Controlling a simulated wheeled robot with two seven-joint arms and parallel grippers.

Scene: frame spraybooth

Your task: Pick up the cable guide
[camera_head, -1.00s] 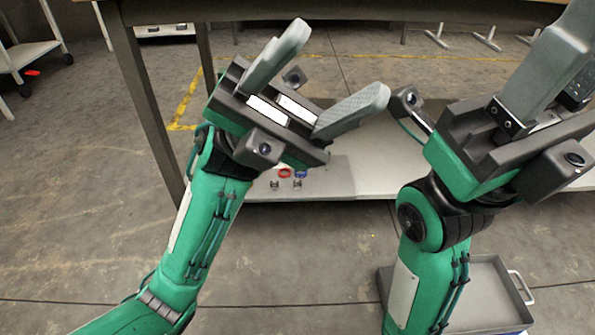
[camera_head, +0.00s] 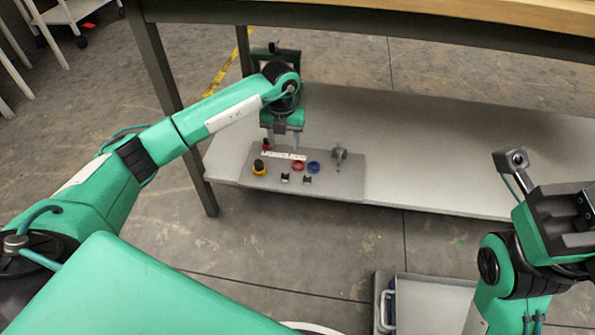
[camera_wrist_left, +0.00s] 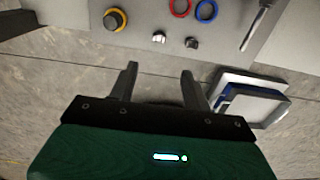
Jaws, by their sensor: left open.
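My left gripper (camera_head: 284,140) is open and empty over the grey panel (camera_head: 335,185) on the low shelf. Its two fingers also show apart in the left wrist view (camera_wrist_left: 159,74). Ahead of them lie two small metal clips (camera_wrist_left: 159,38) and (camera_wrist_left: 191,43), a yellow-and-black ring part (camera_wrist_left: 116,20), a red ring (camera_wrist_left: 180,7) and a blue ring (camera_wrist_left: 206,10). A grey part with a shaft (camera_head: 339,154) stands to the right. I cannot tell for sure which is the cable guide. My right gripper (camera_head: 562,220) is at the right edge, its fingers out of view.
The low shelf (camera_head: 450,150) is bare to the right of the panel. The tabletop (camera_head: 480,18) overhangs it, with a leg (camera_head: 175,110) at left. A grey tray (camera_head: 430,290) stands on the floor in front.

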